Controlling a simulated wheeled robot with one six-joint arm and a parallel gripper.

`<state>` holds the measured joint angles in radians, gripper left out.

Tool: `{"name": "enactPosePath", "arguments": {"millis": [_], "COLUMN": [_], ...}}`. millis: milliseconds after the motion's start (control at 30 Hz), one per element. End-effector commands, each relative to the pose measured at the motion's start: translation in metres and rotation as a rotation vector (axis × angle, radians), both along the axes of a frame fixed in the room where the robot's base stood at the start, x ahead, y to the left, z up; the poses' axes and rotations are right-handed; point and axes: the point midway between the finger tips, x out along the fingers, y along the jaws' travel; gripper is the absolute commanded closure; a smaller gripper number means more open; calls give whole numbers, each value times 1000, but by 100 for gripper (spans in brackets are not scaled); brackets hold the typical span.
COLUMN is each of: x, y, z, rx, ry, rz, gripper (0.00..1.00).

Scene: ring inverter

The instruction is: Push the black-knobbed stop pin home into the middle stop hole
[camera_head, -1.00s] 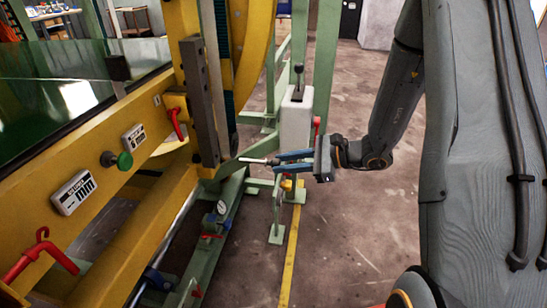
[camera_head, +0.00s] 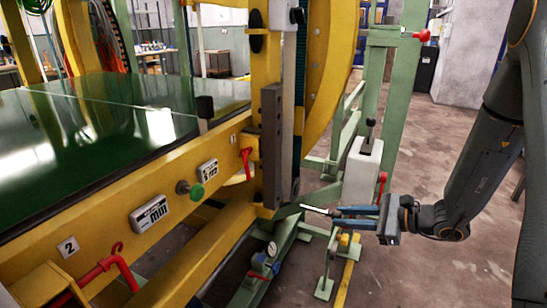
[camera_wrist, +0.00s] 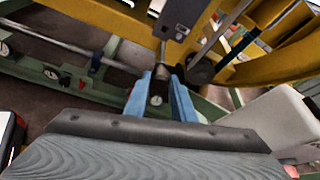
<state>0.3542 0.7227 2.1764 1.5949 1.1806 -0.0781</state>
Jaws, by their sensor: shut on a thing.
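My gripper (camera_head: 338,212) is shut on the stop pin, with its blue fingers pointing left. The pin's bright metal shaft (camera_head: 316,209) sticks out past the fingertips towards the yellow frame. In the wrist view the dark knob (camera_wrist: 161,72) sits between the fingertips (camera_wrist: 160,82), and the thin shaft (camera_wrist: 163,50) points away towards a dark block (camera_wrist: 180,14). In the head view a tall dark grey bar (camera_head: 271,145) stands on the frame, left of and above the pin tip. I cannot make out the middle stop hole, nor whether the tip touches anything.
The yellow frame (camera_head: 190,195) with a green-topped bed (camera_head: 60,120) fills the left. A pale grey box with a lever (camera_head: 361,172) and a red handle (camera_head: 382,184) stands close behind my gripper. A green base with a gauge (camera_head: 270,250) lies below. The right floor is clear.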

Motion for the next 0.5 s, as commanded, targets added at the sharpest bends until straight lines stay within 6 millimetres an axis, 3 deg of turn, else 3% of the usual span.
{"name": "enactPosePath", "arguments": {"millis": [267, 500], "x": [0, -2], "y": [0, 1], "z": [5, 41], "rx": [-1, -17], "ry": [-5, -63], "rz": [0, 3], "gripper": [100, 100]}}
